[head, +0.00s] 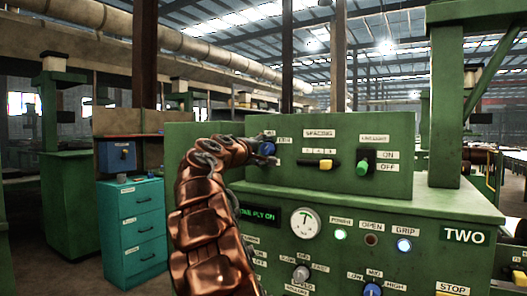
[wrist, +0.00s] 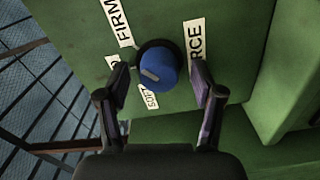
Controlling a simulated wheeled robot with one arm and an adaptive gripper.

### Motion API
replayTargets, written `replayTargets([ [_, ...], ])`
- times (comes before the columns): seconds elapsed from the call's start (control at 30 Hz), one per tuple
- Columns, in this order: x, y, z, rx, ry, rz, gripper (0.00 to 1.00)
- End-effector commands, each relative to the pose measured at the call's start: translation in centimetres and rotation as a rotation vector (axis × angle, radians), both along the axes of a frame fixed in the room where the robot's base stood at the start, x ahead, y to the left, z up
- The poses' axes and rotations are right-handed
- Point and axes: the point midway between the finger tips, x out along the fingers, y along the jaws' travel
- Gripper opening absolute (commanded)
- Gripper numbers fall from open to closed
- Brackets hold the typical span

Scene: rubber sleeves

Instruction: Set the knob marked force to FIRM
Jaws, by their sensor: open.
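The force knob (wrist: 160,63) is a round blue knob with a dark base and a pale mark on its lower left face. Around it are the labels FIRM (wrist: 117,20) at upper left, SOFT (wrist: 150,97) below, and one ending in "RCE" (wrist: 195,45) at right. A label at left is mostly hidden by a finger. My gripper (wrist: 163,90) is open, with one finger on each side of the knob and visible gaps between. In the head view the blue knob (head: 267,148) is at the left of the upper panel, with my gripper (head: 272,155) in front of it.
The green panel (head: 390,160) also carries a yellow spacing slider (head: 325,165) and a green switch (head: 363,165). Below are a gauge (head: 305,222), lamps, a grey knob (head: 301,274) and another blue knob (head: 372,290). A teal drawer cabinet (head: 137,228) stands at left.

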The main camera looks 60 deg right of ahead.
Motion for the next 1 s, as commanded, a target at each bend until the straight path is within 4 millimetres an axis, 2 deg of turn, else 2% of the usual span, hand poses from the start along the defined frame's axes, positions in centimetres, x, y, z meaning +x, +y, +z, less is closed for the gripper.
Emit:
replayTargets([
  [0.37, 0.0, 0.8, 0.2, -0.002, 0.0, 0.002, 0.67],
  [0.63, -0.2, 3.6, 0.1, -0.002, 0.002, 0.0, 0.67],
  [1.0, -0.4, 8.8, 0.2, -0.002, 0.0, 0.002, 0.67],
])
